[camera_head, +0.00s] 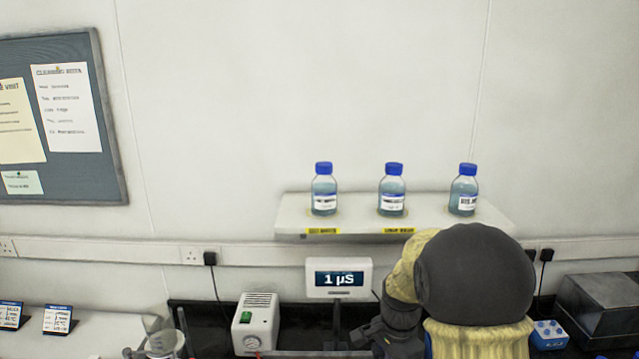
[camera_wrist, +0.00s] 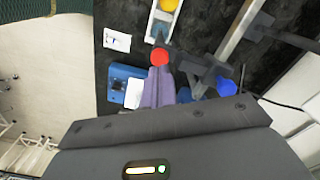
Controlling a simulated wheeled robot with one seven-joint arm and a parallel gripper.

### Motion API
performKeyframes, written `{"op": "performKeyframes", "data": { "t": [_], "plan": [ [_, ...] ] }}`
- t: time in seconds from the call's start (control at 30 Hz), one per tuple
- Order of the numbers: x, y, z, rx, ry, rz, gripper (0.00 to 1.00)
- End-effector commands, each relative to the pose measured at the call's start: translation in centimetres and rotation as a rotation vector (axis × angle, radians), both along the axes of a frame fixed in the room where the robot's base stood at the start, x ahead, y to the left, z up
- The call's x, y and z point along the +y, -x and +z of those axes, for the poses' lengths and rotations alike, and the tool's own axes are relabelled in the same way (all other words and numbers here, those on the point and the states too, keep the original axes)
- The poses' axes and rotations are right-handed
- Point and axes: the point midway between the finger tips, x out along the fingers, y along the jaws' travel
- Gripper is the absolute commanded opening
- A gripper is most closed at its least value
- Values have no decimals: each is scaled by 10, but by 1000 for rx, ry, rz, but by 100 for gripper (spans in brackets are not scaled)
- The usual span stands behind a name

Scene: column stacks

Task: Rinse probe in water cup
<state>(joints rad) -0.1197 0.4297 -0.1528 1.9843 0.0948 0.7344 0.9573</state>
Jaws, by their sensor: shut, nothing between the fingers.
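My gripper (camera_wrist: 160,70) shows in the wrist view as two greyish-purple fingers side by side, shut and with nothing between them. A round red top (camera_wrist: 159,57) lies just past the fingertips; I cannot tell whether they touch it. The meter (camera_head: 339,279) in the head view reads 1 µS. A clear glass vessel (camera_head: 161,341) is cut off at the bottom left of the head view; I cannot tell whether it is the water cup. I cannot make out the probe for certain. My arm hides part of the bench in the head view.
A wall shelf (camera_head: 300,211) carries three blue-capped bottles (camera_head: 391,189). A white box with a green switch (camera_head: 255,323) stands left of the meter. A blue block (camera_head: 549,334) and a dark box (camera_head: 598,303) are at the right. A yellow round top (camera_wrist: 169,5) shows in the wrist view.

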Motion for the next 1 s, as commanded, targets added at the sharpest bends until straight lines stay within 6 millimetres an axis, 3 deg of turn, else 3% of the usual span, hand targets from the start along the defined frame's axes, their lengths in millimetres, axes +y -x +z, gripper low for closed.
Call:
{"op": "performKeyframes", "data": {
  "t": [0.6, 1.0],
  "plan": [
    [0, 0, 42, -1, 0, 0, 0],
    [0, 1, 41, -2, 0, 9, 0]
  ]
}}
